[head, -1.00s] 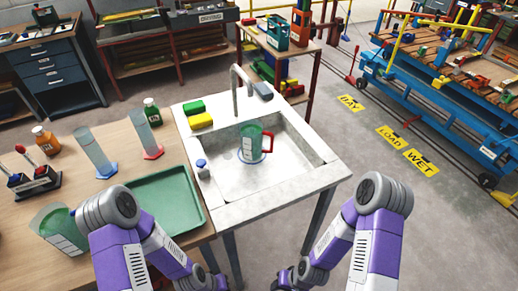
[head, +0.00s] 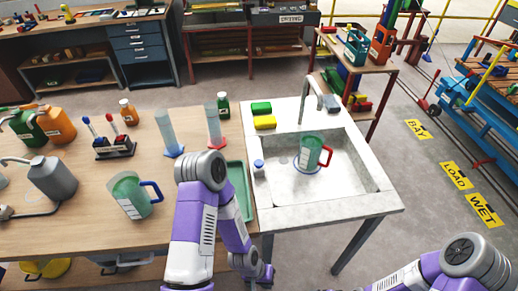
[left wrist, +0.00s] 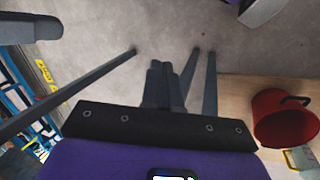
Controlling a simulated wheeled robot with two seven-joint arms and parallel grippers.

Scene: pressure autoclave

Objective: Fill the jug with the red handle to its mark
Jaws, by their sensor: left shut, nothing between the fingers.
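The jug with the red handle (head: 311,153) is a greenish see-through jug with a white scale. It stands upright in the basin of the white sink (head: 352,205), below the grey tap (head: 318,95), its handle to the right. I cannot make out its water level or mark. My left gripper (head: 262,274) is low in front of the table and sink, well apart from the jug. In the left wrist view its fingers (left wrist: 160,72) are shut and empty above the floor. My right arm shows at the bottom right; its gripper is out of view.
A jug with a blue handle (head: 128,200) stands on the wooden table, left of my left arm. A green tray (head: 246,207), two cylinders and bottles are also there. A blue-topped knob (head: 259,167) and green and yellow sponges (head: 264,122) sit on the sink's rim.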

